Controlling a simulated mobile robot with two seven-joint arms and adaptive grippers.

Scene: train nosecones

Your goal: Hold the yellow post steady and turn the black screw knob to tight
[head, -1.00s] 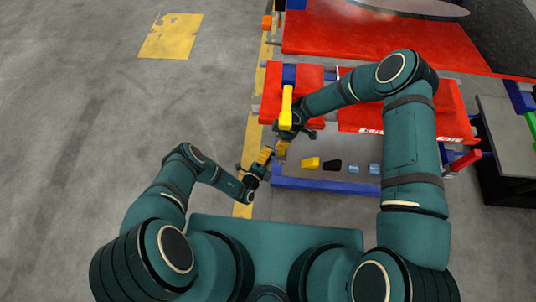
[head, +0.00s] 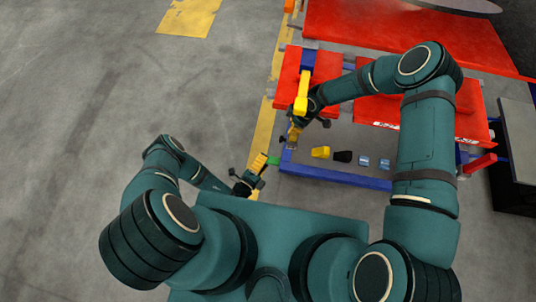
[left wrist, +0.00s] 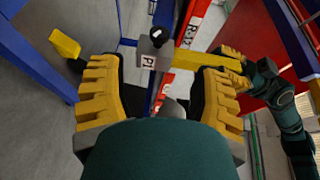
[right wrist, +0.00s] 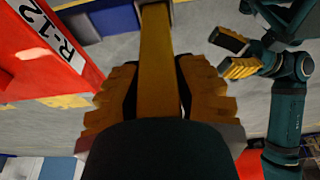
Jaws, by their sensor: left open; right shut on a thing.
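The yellow post (head: 302,90) sticks out from the red and blue frame in the head view. My right gripper (right wrist: 158,90) is shut on it, and the post runs between its fingers in the right wrist view. In the left wrist view the black screw knob (left wrist: 157,38) sits on a small plate marked P1 (left wrist: 148,62), at the end of the yellow post (left wrist: 200,60). My left gripper (head: 258,170) is open and empty. It is apart from the knob, which lies ahead between its fingers in the left wrist view. I cannot make out the knob in the head view.
Yellow, black and light blue blocks (head: 342,156) lie in a row beside the blue rail (head: 335,177), right of the post. Red panels (head: 400,40) fill the back right. A grey-topped table (head: 513,125) stands at the right. The floor at left is open.

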